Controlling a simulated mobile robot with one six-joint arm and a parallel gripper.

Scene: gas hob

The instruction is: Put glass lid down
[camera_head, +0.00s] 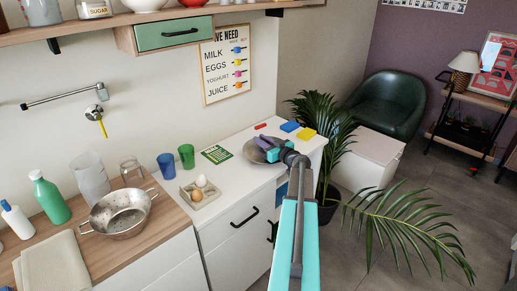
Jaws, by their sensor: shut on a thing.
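My gripper (275,151), with teal parts, is over the right part of the white counter top. It is shut on the glass lid (252,155), which shows as a round greyish disc at the gripper's left. My gripper and arm cover the lid's right side and the grasp point. I cannot tell whether the lid touches the counter or is held just above it.
A green card (217,154), a tray with eggs (202,201), a green cup (187,156) and a blue cup (166,166) stand left of the gripper. Blue (289,126) and yellow (306,134) blocks lie behind it. A palm (318,128) borders the counter's right edge.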

